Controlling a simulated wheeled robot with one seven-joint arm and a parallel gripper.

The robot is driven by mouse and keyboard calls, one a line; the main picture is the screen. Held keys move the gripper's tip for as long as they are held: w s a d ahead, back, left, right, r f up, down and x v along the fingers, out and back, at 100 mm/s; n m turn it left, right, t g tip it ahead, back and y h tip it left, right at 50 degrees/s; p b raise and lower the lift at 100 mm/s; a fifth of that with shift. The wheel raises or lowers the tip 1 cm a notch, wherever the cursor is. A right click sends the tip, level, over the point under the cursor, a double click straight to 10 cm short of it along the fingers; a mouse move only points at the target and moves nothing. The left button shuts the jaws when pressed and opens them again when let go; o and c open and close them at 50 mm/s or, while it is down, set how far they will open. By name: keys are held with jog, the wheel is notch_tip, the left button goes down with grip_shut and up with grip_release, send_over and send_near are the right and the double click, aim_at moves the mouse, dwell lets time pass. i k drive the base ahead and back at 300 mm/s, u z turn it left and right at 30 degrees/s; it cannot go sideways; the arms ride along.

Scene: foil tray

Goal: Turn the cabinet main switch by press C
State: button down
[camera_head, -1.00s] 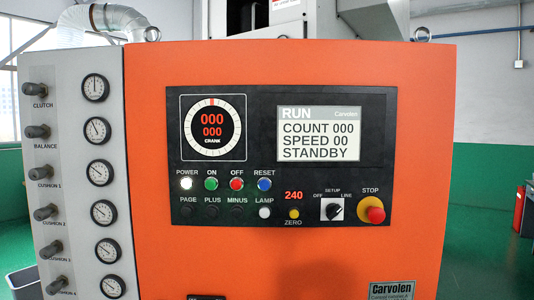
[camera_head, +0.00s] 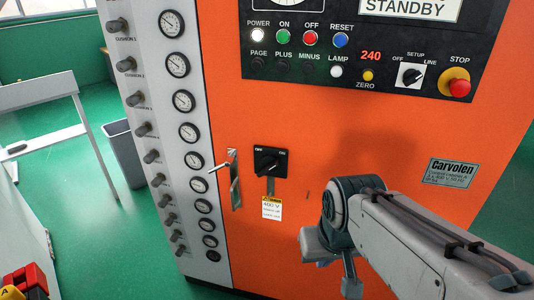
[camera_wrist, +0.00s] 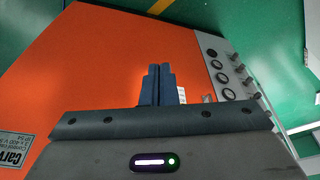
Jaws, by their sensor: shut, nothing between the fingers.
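The cabinet main switch (camera_head: 270,160) is a black rotary knob on a black plate, low on the orange press cabinet (camera_head: 330,130). A yellow and white label (camera_head: 271,207) hangs below it. My gripper, seen in the wrist view (camera_wrist: 158,70), has its dark fingers together with nothing between them, in front of the orange panel. In the head view my arm reaches in from the lower right, and its end is right of and below the switch; the fingertips cannot be made out there. In the wrist view the switch is not visible, perhaps hidden by the fingers.
A metal door handle (camera_head: 234,180) sticks out left of the switch. A grey side panel (camera_head: 175,120) with gauges and knobs is further left. The red stop button (camera_head: 460,88) is above right. A grey bin (camera_head: 125,153) stands on the green floor.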

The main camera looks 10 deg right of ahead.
aim_at(269, 164)
jog(key=u, duration=0.6)
jog(key=k, duration=1.3)
jog(key=u, duration=1.1)
jog(key=i, duration=1.45)
jog(key=z, duration=0.8)
jog(key=i, duration=0.45)
jog(key=z, duration=0.45)
